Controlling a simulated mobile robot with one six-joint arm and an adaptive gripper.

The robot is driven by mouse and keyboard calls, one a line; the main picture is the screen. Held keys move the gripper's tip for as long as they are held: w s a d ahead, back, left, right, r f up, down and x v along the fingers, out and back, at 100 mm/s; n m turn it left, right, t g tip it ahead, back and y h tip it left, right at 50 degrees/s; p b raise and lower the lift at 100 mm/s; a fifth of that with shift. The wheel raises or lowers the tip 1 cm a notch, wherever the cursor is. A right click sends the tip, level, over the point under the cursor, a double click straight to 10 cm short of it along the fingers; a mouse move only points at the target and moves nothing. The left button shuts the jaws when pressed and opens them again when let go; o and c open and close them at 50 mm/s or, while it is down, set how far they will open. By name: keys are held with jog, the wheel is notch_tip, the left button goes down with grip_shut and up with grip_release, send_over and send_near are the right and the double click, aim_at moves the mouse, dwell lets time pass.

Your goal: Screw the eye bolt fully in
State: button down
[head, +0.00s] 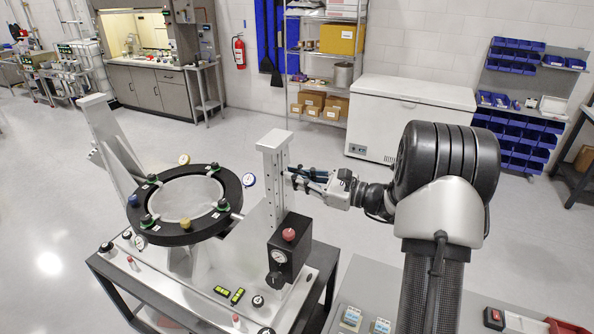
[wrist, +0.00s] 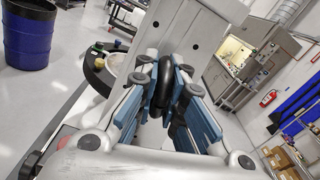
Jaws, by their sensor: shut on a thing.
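The eye bolt (wrist: 178,98) shows in the wrist view as a black ring between the blue finger pads. My gripper (wrist: 167,68) is shut on it, with one pad on each side of the ring. The ring is up against the face of the grey upright post (wrist: 185,28); its threaded shank is hidden, so I cannot tell how deep it sits.
The round mirror fixture (head: 184,203) with a black clamp ring stands left of the post, on a metal bench. A black box with a red knob (head: 289,250) and gauge sits below my gripper. A white chest freezer (head: 412,115) stands behind, with open floor between.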

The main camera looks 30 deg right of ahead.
jog(key=shift+m+p, duration=0.5)
jog(key=shift+m, duration=0.3)
jog(key=c, duration=1.7)
grip_release()
jog(key=v, duration=1.2)
